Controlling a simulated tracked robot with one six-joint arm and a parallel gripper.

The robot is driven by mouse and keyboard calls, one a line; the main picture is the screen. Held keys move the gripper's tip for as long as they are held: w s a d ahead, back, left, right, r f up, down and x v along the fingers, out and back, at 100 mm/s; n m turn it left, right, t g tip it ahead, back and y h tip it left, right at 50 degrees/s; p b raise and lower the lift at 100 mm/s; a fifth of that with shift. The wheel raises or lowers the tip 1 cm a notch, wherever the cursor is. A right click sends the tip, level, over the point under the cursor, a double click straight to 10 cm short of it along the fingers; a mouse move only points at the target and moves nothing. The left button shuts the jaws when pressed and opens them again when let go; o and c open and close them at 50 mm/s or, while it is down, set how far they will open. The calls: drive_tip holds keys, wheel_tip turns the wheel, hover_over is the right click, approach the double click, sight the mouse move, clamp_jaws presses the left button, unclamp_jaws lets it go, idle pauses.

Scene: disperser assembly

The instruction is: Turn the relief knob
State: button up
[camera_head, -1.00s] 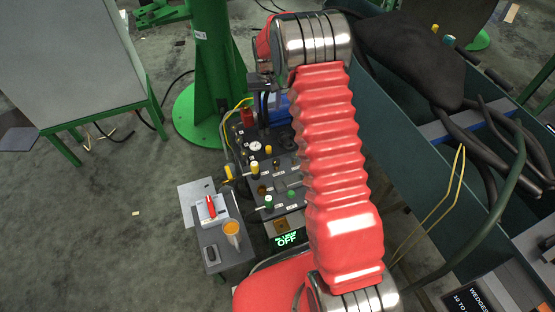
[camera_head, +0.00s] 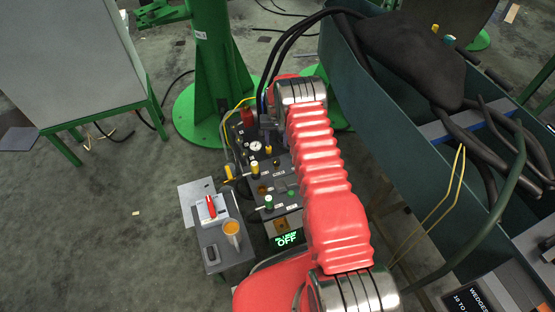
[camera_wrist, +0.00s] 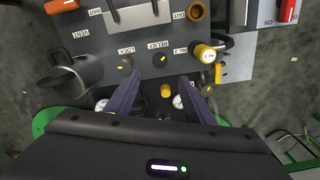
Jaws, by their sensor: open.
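The relief knob (camera_wrist: 160,59) shows in the wrist view as a small dark knob with a yellow mark, on the grey control panel (camera_wrist: 150,30) beside a label that appears to read RELIEF, upside down. My gripper (camera_wrist: 160,76) is open and empty. Its two dark fingers point at the panel, with their tips just short of the relief knob and to either side of it; contact cannot be told. A small yellow knob (camera_wrist: 167,91) shows between the fingers. In the head view my arm hides part of the panel (camera_head: 282,205), and the relief knob cannot be made out.
A similar dark knob (camera_wrist: 125,64) sits left of the relief knob, and a larger yellow knob (camera_wrist: 205,53) sits right. Gauges show partly near the fingers. A black lever-like fitting (camera_wrist: 72,75) stands at left. A dark green bin (camera_head: 400,150) with hoses stands right of the panel.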

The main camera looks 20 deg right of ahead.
sight(276, 161)
drive_tip(key=shift+f, duration=0.1)
drive_tip(key=shift+f, duration=6.8)
drive_tip(key=shift+c, duration=0.5)
drive_tip(key=c, duration=0.9)
